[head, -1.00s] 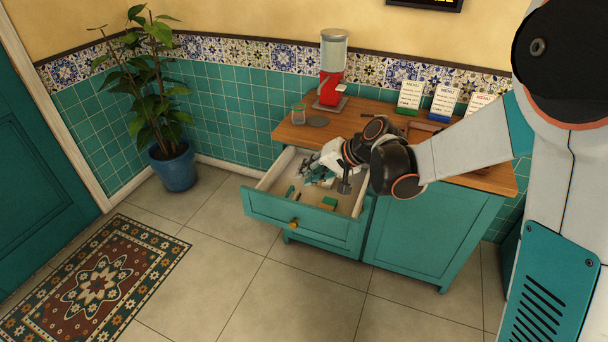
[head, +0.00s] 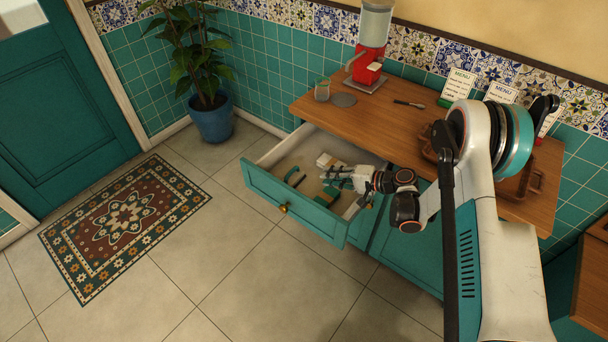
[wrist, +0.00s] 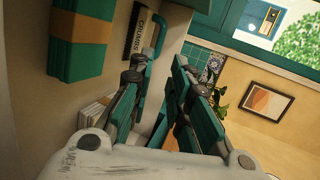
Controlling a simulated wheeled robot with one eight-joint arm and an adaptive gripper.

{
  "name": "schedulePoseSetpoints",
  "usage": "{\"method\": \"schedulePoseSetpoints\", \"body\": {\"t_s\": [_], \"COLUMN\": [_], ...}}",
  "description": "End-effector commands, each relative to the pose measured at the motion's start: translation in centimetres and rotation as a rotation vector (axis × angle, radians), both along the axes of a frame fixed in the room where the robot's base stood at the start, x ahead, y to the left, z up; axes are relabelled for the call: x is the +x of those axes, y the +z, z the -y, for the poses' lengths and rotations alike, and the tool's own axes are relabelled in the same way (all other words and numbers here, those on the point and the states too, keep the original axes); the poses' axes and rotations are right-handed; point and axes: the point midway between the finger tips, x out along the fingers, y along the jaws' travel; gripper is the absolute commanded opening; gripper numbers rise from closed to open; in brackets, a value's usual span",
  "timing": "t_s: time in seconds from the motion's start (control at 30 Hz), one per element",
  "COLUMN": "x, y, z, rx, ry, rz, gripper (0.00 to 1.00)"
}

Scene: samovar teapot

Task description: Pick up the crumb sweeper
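The crumb sweeper (head: 294,177) lies in the left part of the open drawer (head: 262,190). In the wrist view it is a pale piece lettered "CRUMBS" (wrist: 140,32) with a dark teal handle, just beyond my fingertips. My gripper (head: 326,176) is inside the drawer area with its fingers pointing left, toward the sweeper. In the wrist view the two teal fingers (wrist: 158,66) stand apart with nothing held between them. I cannot tell how high the fingers are above the drawer floor. The left finger covers part of the view below the sweeper.
A green stack with a yellow band (wrist: 80,40) lies beside the fingers, as does a pale stack (wrist: 95,112). The wooden counter (head: 430,125) overhangs behind the drawer, with a red dispenser (head: 370,62) and menu cards (head: 458,85). The drawer walls enclose my gripper.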

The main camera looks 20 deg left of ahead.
Motion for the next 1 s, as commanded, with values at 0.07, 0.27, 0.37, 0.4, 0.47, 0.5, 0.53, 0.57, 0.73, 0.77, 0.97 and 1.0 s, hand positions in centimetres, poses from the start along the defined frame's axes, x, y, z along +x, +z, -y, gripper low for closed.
{"method": "schedulePoseSetpoints", "body": {"t_s": [0.07,0.27,0.37,0.4,0.47,0.5,0.53,0.57,0.73,0.77,0.97,1.0], "x": [-0.1,0.3,0.8,0.9,1.1,1.2,1.2,1.3,1.5,1.5,2.1,2.2], "y": [-0.5,-1.7,-2.4,-2.6,-2.9,-3.1,-3.1,-3.2,-3.4,-3.4,-4.3,-4.5], "z": [-0.4,-3.3,-5.1,-5.7,-6.5,-7.0,-7.3,-7.5,-8.2,-8.3,-10.5,-11.0], "rx": [0.008,0.008,0.007,0.006,0.007,0.007,0.007,0.007,0.007,0.007,0.008,0.007], "ry": [0.004,0.007,0.006,0.005,0.004,0.004,0.004,0.004,0.002,0.002,0.004,0.004], "rz": [-0.002,-0.003,-0.002,-0.002,-0.002,-0.002,-0.002,-0.002,-0.003,-0.003,-0.002,-0.001], "gripper": [0.18,0.18,0.18,0.18,0.18,0.18,0.18,0.18,0.18,0.18,0.18,0.18]}}
